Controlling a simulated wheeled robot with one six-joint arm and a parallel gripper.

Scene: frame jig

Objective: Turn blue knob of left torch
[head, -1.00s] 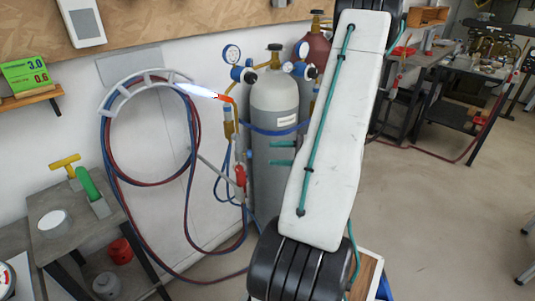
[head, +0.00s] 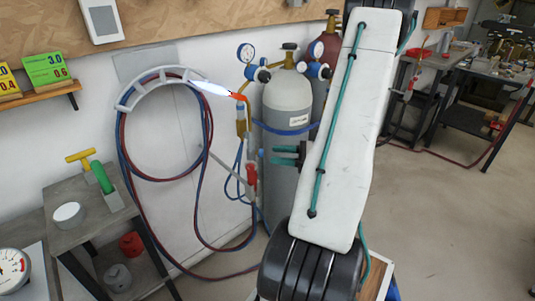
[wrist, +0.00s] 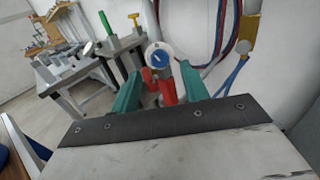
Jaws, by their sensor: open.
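A lit torch (head: 250,150) stands upright by the wall, its white flame (head: 212,89) pointing left. Its small blue knob (head: 261,153) sits on its right side, above a red part (head: 252,173). My gripper (head: 275,155) is open, its teal fingers just right of the blue knob. In the wrist view the blue knob (wrist: 160,58) faces me, with a pale rim and a pointer mark. It lies beyond and between the fingertips of my open gripper (wrist: 160,82), and nothing is held. Red parts (wrist: 166,88) show below it. I cannot tell whether the fingertips reach the knob.
Grey gas cylinder (head: 287,180) stands close behind my gripper. Coiled red and blue hoses (head: 125,150) hang from a wall rack. A side table (head: 85,215) at left holds green and yellow handled tools. Open floor (head: 440,220) lies at right.

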